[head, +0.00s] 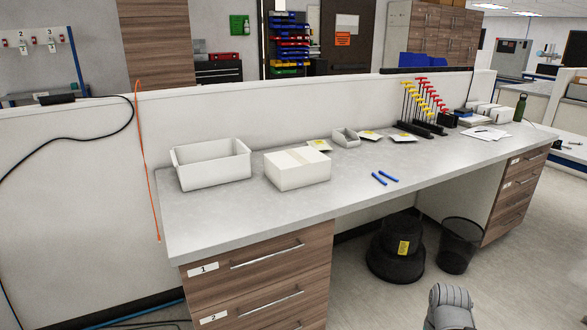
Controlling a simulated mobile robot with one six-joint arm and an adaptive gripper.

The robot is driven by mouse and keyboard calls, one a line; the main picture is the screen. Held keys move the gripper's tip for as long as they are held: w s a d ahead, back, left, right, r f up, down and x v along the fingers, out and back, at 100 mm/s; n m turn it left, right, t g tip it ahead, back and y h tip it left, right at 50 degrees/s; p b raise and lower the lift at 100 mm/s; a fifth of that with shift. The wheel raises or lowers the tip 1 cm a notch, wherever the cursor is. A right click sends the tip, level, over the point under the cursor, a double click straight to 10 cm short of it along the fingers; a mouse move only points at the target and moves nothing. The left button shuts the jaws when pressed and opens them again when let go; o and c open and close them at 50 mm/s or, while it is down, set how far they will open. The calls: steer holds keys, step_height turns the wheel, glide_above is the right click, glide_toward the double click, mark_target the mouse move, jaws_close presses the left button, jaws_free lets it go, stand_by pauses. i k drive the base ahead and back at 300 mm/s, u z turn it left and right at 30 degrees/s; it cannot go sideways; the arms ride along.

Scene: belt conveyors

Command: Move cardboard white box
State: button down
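The white cardboard box (298,173) sits closed on the grey worktop, left of the middle of the head view. It stands just right of an open white bin (211,168), with a small gap between them. A grey rounded part of my arm shows at the bottom right, in front of the desk and well away from the box. My gripper's fingers are not in the picture.
The worktop (230,219) is clear in front of the box. Blue-handled tools (384,178), a small grey bin (346,137) and several packets lie to its right. A rack of red and yellow hex keys (424,106) stands farther back. A black stool (396,248) and wire basket (460,245) stand on the floor.

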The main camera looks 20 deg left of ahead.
mark_target(288, 170)
steer(key=i, duration=1.05)
steer(key=u, duration=1.4)
